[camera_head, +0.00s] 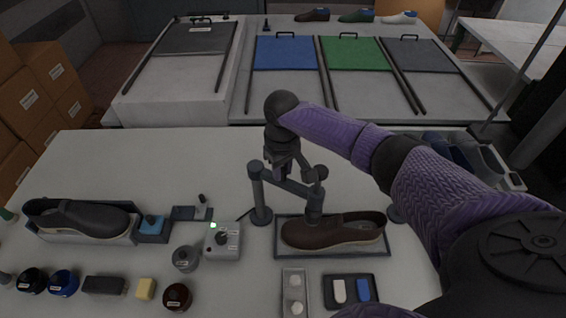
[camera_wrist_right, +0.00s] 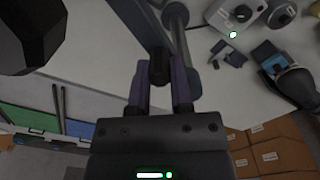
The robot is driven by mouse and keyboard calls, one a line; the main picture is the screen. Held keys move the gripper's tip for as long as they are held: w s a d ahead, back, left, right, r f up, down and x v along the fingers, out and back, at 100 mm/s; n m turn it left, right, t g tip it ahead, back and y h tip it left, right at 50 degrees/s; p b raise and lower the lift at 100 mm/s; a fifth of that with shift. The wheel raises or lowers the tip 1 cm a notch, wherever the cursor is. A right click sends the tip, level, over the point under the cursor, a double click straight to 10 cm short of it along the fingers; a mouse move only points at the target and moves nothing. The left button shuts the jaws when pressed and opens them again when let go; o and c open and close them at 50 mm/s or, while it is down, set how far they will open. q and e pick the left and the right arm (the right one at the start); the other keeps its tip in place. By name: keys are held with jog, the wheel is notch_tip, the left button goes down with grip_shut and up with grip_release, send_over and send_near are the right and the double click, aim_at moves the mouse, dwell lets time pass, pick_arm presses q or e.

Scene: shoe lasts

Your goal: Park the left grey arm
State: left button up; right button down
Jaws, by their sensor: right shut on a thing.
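The left grey arm (camera_head: 290,187) is a bar on a round post (camera_head: 257,190) left of the brown shoe (camera_head: 335,231). It reaches right from the post, and its free end with a round pad (camera_head: 314,206) stands over the shoe's left part. My right gripper (camera_head: 284,163) comes in from the right, above the bar. In the wrist view its two fingers (camera_wrist_right: 160,95) are shut on a dark upright handle (camera_wrist_right: 159,67) beside the grey bar (camera_wrist_right: 181,50). The handle's join to the bar is hidden. My left gripper is not in view.
The shoe lies in a shallow tray (camera_head: 289,253). A second post base (camera_head: 396,214) is partly behind my purple arm. A control box (camera_head: 224,241) with a green light and a black shoe (camera_head: 80,217) stand left. Small jars line the front. The table behind the left post is clear.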

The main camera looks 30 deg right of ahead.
jog(key=a+m+p, duration=0.7)
jog(key=m+p, duration=0.2)
jog(key=m, duration=0.2)
jog(key=shift+m, duration=0.4)
jog(key=shift+w+a, duration=0.1)
jog(key=shift+a, duration=0.05)
jog(key=c, duration=0.5)
grip_release()
jog(key=shift+c, duration=0.2)
jog(key=shift+r, duration=0.1)
notch_tip(320, 180, up, 10)
jog(key=p, duration=0.5)
